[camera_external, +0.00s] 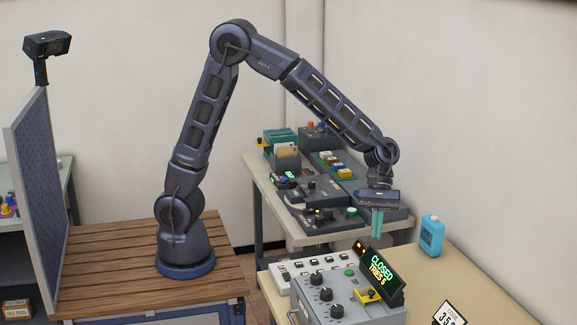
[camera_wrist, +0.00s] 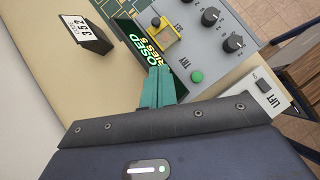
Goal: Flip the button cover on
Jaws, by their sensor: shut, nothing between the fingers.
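My gripper (camera_external: 377,235) points down with its teal fingers shut and empty. It hangs above and behind the grey control box (camera_external: 340,309), near the display sign reading CLOSED (camera_external: 382,269). In the wrist view the fingertips (camera_wrist: 160,72) show in front of the sign (camera_wrist: 131,42). A yellow piece (camera_external: 368,295), which looks like the button cover, sits on the box top in front of the sign. It also shows in the wrist view (camera_wrist: 164,48), just beyond the fingertips and apart from them. Whether it is raised or lowered is hard to tell.
Several black knobs (camera_external: 322,293) and a green button (camera_wrist: 197,76) are on the box. A white switch panel (camera_external: 307,268) stands behind it. A blue bottle (camera_external: 431,236) and a number card (camera_external: 449,314) stand on the tan table (camera_external: 470,272), which has bare space between them.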

